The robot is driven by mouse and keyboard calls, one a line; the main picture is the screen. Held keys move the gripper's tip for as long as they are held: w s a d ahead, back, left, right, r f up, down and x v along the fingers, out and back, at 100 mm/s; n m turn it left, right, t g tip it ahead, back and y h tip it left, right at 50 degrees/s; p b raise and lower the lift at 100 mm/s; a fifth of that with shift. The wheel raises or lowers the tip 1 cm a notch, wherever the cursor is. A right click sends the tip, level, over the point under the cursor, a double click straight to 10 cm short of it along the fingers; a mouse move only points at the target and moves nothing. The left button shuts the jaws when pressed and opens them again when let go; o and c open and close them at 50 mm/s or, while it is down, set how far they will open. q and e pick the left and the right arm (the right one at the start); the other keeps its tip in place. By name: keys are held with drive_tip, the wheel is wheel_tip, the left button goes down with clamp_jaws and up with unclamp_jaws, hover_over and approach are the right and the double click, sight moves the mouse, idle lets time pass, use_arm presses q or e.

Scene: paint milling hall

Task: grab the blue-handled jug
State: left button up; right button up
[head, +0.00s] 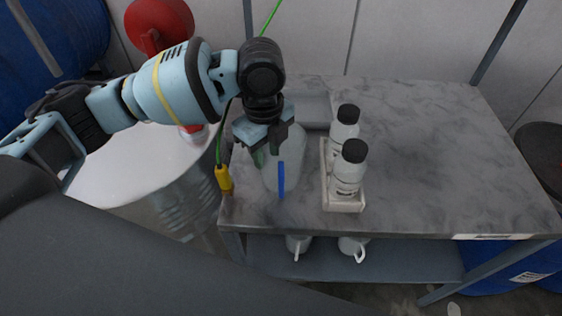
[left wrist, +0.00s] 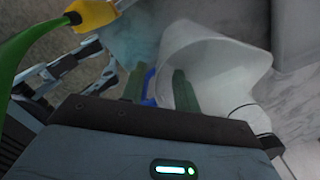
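The jug (head: 292,172) is whitish and translucent and stands near the left end of the grey table, with its blue handle (head: 281,179) toward me. My left gripper (head: 267,150) is over the jug from above and hides part of its top. In the left wrist view the jug's wide pale mouth (left wrist: 215,55) is to the right of the fingers. The blue handle (left wrist: 150,85) lies between the fingers of my left gripper (left wrist: 158,88), nearer the left finger. A gap shows between the handle and the right finger, so the gripper is open. My right gripper is not in view.
A yellow plug-like piece (head: 224,178) on a green cable hangs at the table's left edge, close to the gripper. Two black-capped bottles (head: 349,170) stand in a pale tray (head: 343,206) right of the jug. The grey tabletop (head: 430,150) is clear further right.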

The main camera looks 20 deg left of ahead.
sight(267, 174)
use_arm(q)
wheel_tip(267, 174, down, 5)
drive_tip(key=shift+s+a, duration=0.1)
idle(0.3)
clamp_jaws()
